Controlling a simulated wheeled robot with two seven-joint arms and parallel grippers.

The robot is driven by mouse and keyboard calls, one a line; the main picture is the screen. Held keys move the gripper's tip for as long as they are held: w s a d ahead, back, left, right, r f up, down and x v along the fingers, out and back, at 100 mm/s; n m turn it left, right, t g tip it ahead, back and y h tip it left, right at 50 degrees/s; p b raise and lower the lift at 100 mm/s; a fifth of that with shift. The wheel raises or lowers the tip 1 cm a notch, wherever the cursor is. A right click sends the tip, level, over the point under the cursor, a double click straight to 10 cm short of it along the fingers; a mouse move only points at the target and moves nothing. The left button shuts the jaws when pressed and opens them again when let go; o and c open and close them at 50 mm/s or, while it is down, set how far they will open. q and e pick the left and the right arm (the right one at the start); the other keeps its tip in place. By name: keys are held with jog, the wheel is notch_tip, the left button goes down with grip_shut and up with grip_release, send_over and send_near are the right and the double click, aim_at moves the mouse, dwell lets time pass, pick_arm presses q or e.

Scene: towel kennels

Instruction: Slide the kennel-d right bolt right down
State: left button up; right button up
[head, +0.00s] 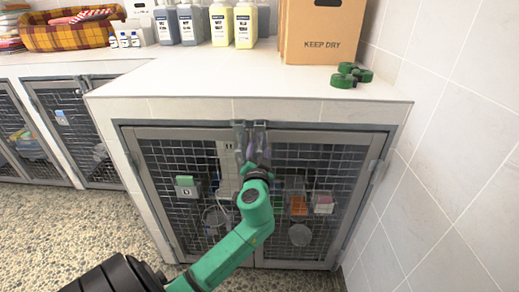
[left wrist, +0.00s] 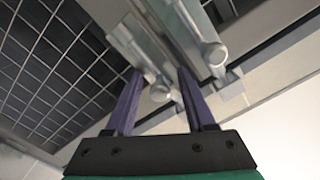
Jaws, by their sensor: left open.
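Kennel D (head: 181,134) is the cabinet under the counter, with two mesh doors and a green D tag (head: 187,187) on its left door. Two grey bolts sit side by side at the top middle: the left bolt (head: 239,134) and the right bolt (head: 261,128). My left gripper (head: 257,148) is at the right bolt, its arm rising from below. In the left wrist view, the open purple fingers of the left gripper (left wrist: 160,76) stand on either side of one bolt's knob (left wrist: 160,92). Contact cannot be told. The other bolt's knob (left wrist: 214,53) is outside the fingers. My right gripper is not in view.
The white counter (head: 190,82) overhangs just above the bolts. On it stand a cardboard box (head: 322,40), green round items (head: 346,77), several bottles (head: 245,25) and a plaid pet bed (head: 70,36). A tiled wall (head: 440,150) closes the right side.

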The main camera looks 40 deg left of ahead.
pick_arm(q)
grip_shut()
jog(key=shift+f, duration=0.1)
dwell(1.3)
